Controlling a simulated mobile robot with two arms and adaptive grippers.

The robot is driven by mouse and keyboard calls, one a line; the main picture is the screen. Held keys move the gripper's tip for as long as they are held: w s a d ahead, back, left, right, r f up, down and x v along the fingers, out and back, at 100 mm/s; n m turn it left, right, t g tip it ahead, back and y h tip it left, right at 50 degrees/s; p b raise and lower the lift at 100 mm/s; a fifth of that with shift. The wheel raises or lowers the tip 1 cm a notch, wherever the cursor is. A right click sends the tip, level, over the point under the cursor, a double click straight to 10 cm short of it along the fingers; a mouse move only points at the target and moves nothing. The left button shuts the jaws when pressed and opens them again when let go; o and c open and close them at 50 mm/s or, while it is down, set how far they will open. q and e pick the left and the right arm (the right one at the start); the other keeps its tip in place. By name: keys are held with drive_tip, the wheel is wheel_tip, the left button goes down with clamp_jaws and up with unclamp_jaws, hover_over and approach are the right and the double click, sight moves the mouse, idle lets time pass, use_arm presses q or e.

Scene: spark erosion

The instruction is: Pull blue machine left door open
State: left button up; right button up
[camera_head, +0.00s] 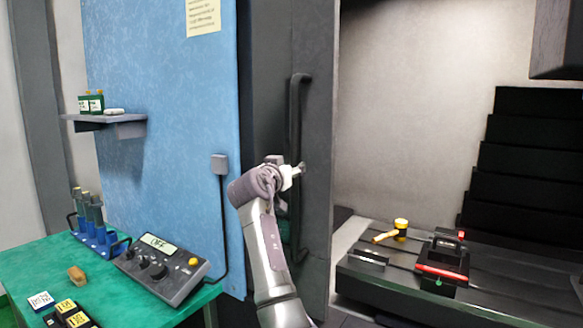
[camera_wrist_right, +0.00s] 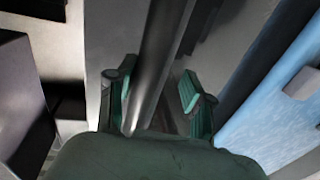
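The machine's left door is a dark grey panel (camera_head: 318,110) with a long vertical black handle (camera_head: 295,115). To its right the machine's interior is visible. My right gripper (camera_head: 298,171) is at the handle, around its mid-height. In the right wrist view the handle bar (camera_wrist_right: 158,65) runs between the two green-padded fingers (camera_wrist_right: 157,98). The fingers are apart, with a clear gap between the bar and the right finger. The bar is close to the left finger; I cannot tell if they touch. My left gripper is not in view.
A blue machine panel (camera_head: 165,130) with a small shelf (camera_head: 118,128) is at the left. A green table (camera_head: 90,262) holds a control box (camera_head: 160,265) and small items.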

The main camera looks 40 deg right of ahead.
drive_tip(key=shift+s+d+r, duration=0.2)
drive_tip(key=shift+r, duration=0.05)
drive_tip(key=v, duration=1.2)
drive_tip(key=shift+f, duration=0.1)
